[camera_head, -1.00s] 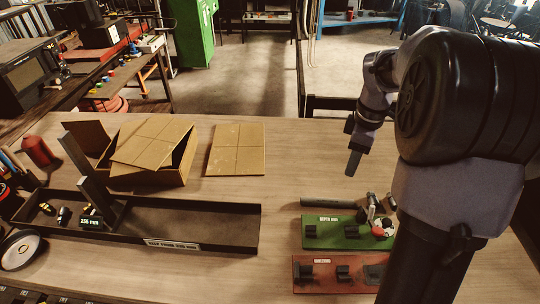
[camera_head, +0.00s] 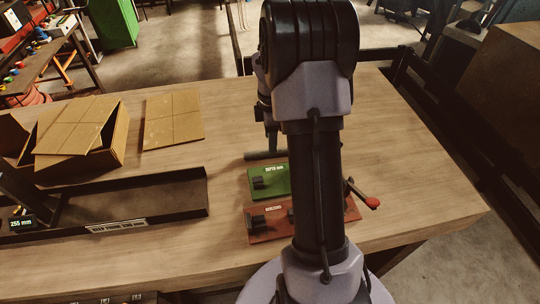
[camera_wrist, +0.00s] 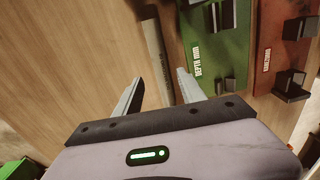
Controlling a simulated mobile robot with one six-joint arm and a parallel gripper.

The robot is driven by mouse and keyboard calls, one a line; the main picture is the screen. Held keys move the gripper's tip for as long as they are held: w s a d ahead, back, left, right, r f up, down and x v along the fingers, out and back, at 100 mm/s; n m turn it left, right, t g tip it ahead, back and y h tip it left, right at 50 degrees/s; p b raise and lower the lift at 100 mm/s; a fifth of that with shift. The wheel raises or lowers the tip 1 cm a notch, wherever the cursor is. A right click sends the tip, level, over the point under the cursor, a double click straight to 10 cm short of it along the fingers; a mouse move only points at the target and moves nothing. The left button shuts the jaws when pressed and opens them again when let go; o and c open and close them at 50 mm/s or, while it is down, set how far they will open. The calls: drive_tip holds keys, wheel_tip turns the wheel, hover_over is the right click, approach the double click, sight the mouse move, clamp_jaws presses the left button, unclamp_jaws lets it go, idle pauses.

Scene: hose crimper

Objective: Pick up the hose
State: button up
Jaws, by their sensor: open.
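The hose is a dark grey cylinder (camera_head: 262,156) lying on the wooden table just behind the green board; my arm hides part of it. In the wrist view the hose (camera_wrist: 156,50) runs lengthwise from the top towards my gripper, beside the green board's edge. My gripper (camera_wrist: 160,76) is open and empty. Its two fingers lie on either side of the hose's line in that view; the height above the hose is hard to tell. In the head view my gripper (camera_head: 272,140) is near the hose, partly hidden by my arm.
The green board (camera_head: 268,180) with dark blocks lies close to the hose, with a red-brown board (camera_head: 262,226) in front. A red-tipped lever (camera_head: 371,202) sticks out at right. A long black tray (camera_head: 180,195) and cardboard box (camera_head: 112,145) stand left. The table behind is clear.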

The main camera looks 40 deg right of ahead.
sight(257, 154)
drive_tip(key=f+b, duration=0.1)
drive_tip(key=f, duration=0.3)
drive_tip(key=shift+a+f+b, duration=0.2)
drive_tip(key=shift+f+b, duration=0.15)
drive_tip(key=shift+b, duration=0.05)
drive_tip(key=shift+r, duration=0.15)
clamp_jaws()
